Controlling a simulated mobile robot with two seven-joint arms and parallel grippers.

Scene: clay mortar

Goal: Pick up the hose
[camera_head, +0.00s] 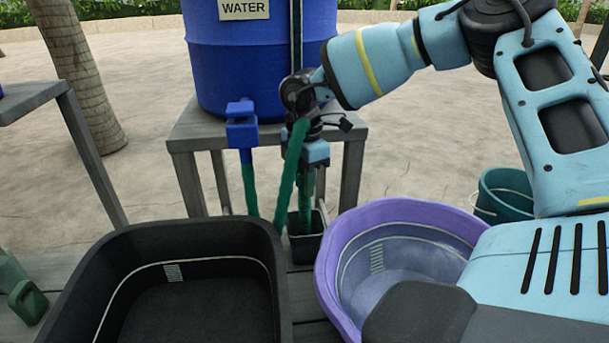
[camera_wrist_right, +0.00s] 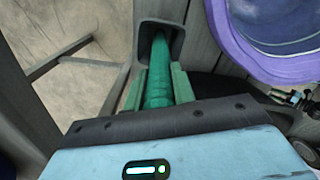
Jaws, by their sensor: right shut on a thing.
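The green hose (camera_head: 291,170) hangs from the blue tap (camera_head: 241,125) on the water barrel, and a length of it comes up by my right gripper. My right gripper (camera_head: 307,172) points down in front of the barrel's stand, above a small dark square holder (camera_head: 306,238). In the right wrist view the hose (camera_wrist_right: 158,75) runs between the two green fingers of my right gripper (camera_wrist_right: 158,88), which are shut on it. The hose's far end goes into the square holder (camera_wrist_right: 177,33). My left gripper is not in view.
A blue water barrel (camera_head: 262,65) stands on a grey wooden stand (camera_head: 354,140). A large black tub (camera_head: 275,250) is at the front left, a purple tub (camera_head: 400,208) at the front right. A teal bucket (camera_head: 505,190) stands behind it. A green can (camera_head: 27,302) is at the left edge.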

